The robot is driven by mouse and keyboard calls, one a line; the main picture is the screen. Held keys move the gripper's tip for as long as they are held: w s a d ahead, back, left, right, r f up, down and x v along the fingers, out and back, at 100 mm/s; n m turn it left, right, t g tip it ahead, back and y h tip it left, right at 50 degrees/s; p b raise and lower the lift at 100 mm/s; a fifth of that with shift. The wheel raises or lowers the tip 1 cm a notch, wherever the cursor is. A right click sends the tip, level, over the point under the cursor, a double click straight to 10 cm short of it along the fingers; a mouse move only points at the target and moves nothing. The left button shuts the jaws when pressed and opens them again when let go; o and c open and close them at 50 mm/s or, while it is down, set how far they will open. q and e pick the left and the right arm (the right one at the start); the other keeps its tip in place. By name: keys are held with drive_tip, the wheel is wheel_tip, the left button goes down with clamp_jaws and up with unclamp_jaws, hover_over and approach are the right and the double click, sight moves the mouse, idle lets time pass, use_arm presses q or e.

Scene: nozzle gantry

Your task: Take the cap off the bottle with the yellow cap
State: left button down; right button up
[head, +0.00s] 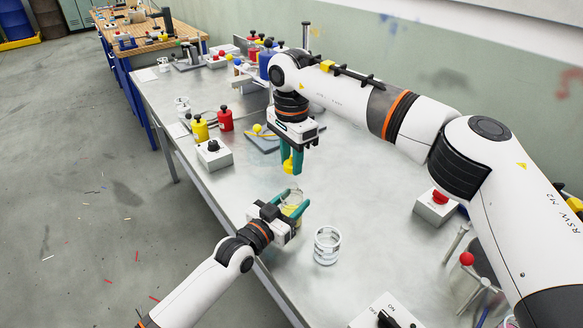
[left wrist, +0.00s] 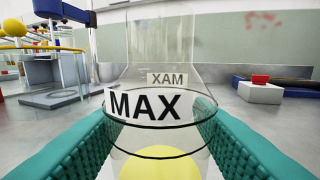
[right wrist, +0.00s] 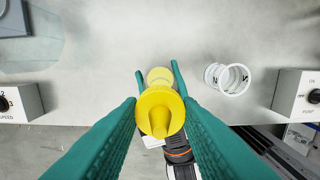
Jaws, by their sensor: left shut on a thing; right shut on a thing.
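The yellow cap (head: 289,166) has a pointed spout and is gripped by my right gripper (right wrist: 160,112), which comes down from above. The clear bottle (head: 293,195) has a label reading MAX, black rings and something yellow low inside. My left gripper (head: 290,212) is shut around the bottle's body; the label (left wrist: 150,105) shows between its teal fingers. In the head view the cap is above the bottle's neck and seems apart from it, though the clear glass makes the gap hard to judge. The bottle's mouth is not clearly visible.
A control box with a black knob (head: 213,153), yellow (head: 200,127) and red (head: 225,119) bottles stand to the left. A red-button box (head: 436,205) is at right. The bench's front edge is close to my left arm.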

use_arm(q)
drive_tip(key=c, duration=0.6)
unclamp_jaws()
